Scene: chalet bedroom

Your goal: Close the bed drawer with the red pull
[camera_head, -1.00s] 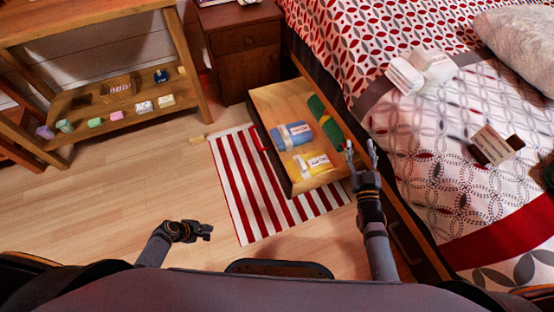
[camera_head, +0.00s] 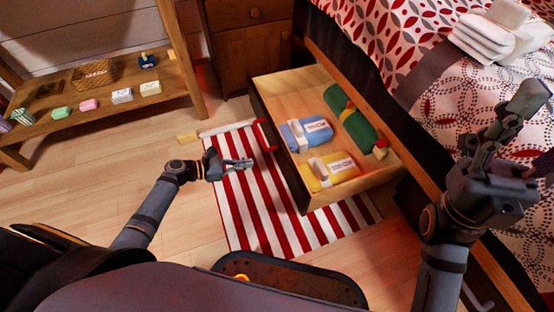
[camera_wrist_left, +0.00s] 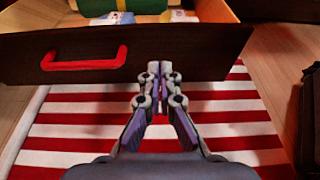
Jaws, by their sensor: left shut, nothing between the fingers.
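The bed drawer (camera_head: 365,185) stands pulled out from the bed's side over the striped rug. Its dark front faces left and carries the red pull (camera_head: 265,135). The red pull also shows in the left wrist view (camera_wrist_left: 84,60), left of centre on the dark front (camera_wrist_left: 190,52). My left gripper (camera_head: 245,164) is shut and empty, low over the rug, just outside the drawer front and off to one side of the pull. Whether its tips touch the front I cannot tell. My right gripper (camera_head: 522,108) is raised over the bed side; its finger opening is unclear.
The drawer holds a blue pack (camera_head: 306,132), a yellow pack (camera_head: 332,170) and a green roll (camera_head: 350,118). The red-and-white rug (camera_head: 262,218) lies beneath. A wooden shelf (camera_head: 100,118) stands at left, a nightstand (camera_head: 250,45) behind. White folded cloths (camera_head: 500,35) lie on the bed.

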